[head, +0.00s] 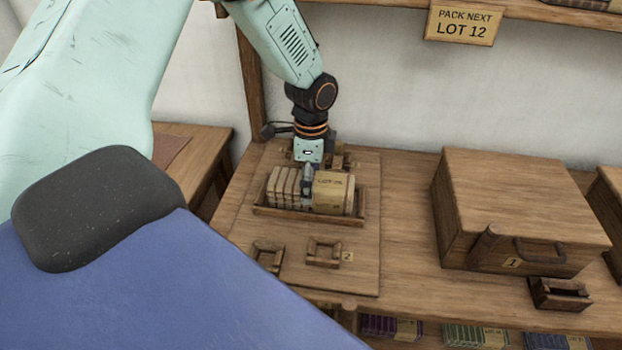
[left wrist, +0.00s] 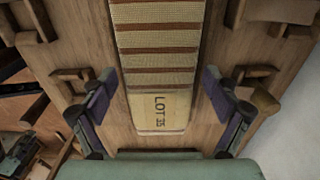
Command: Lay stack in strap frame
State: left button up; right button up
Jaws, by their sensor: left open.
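The stack (head: 333,193) is a row of tan and brown folded pieces with a paper band reading LOT 35. It sits in a shallow wooden frame (head: 307,218) on a board; I take this to be the strap frame. My left gripper (head: 308,174) is over the stack, its near finger in front of it. In the left wrist view, the banded stack (left wrist: 160,108) lies between the two spread fingers of my left gripper (left wrist: 160,105), with a gap on each side. My right gripper is out of view.
Small wooden brackets (head: 324,252) stand in front of the frame, one beside a number 2 tag. A wooden chest (head: 520,205) marked 1 stands at right. A sign (head: 462,22) names LOT 12. Bare bench lies between frame and chest. Banded bundles (head: 475,335) lie below.

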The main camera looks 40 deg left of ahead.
pick_arm(q)
jog(key=shift+a, duration=0.1)
notch_tip(320, 180, up, 12)
jog(key=p, duration=0.2)
jog(key=shift+r, duration=0.15)
dwell(0.7)
